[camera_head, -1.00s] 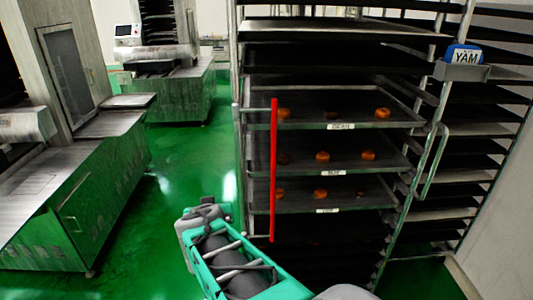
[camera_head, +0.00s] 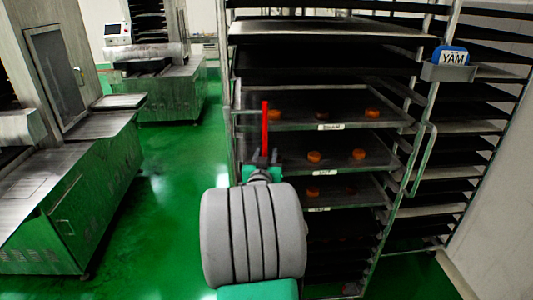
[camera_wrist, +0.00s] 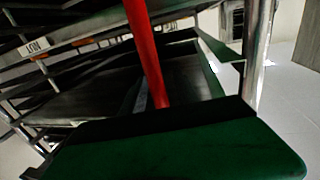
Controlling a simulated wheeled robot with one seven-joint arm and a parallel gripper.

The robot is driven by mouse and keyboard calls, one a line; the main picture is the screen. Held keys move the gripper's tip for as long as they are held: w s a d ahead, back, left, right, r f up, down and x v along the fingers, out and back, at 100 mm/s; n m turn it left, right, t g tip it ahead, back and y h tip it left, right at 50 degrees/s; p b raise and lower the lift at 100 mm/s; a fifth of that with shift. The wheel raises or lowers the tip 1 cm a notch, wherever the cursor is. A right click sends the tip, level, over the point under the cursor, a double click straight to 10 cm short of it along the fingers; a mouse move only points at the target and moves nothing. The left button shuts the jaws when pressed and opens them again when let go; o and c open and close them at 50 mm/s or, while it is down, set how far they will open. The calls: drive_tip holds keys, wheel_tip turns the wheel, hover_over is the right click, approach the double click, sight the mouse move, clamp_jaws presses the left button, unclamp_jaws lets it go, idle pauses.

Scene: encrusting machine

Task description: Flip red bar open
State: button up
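The red bar (camera_head: 265,123) stands upright at the front left of the tray rack in the head view. Only its upper part shows there; my gripper (camera_head: 265,160) and wrist hide the lower part. My gripper's dark fingertips are at the bar, seen from behind. In the wrist view the red bar (camera_wrist: 147,50) runs down from the top edge to the dark edge of my green gripper (camera_wrist: 170,122), which covers its lower end. I cannot tell whether the fingers are closed on the bar.
The rack's trays (camera_head: 300,128) hold several orange pastries, close behind the bar. A bent metal handle (camera_head: 424,160) is on the rack's right side. A blue YAM sign (camera_head: 452,57) sits at the right. Green-sided machines (camera_head: 75,210) stand left, with open green floor (camera_head: 170,190) between.

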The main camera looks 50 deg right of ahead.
drive_tip(key=shift+c, duration=0.4)
clamp_jaws()
idle(0.9)
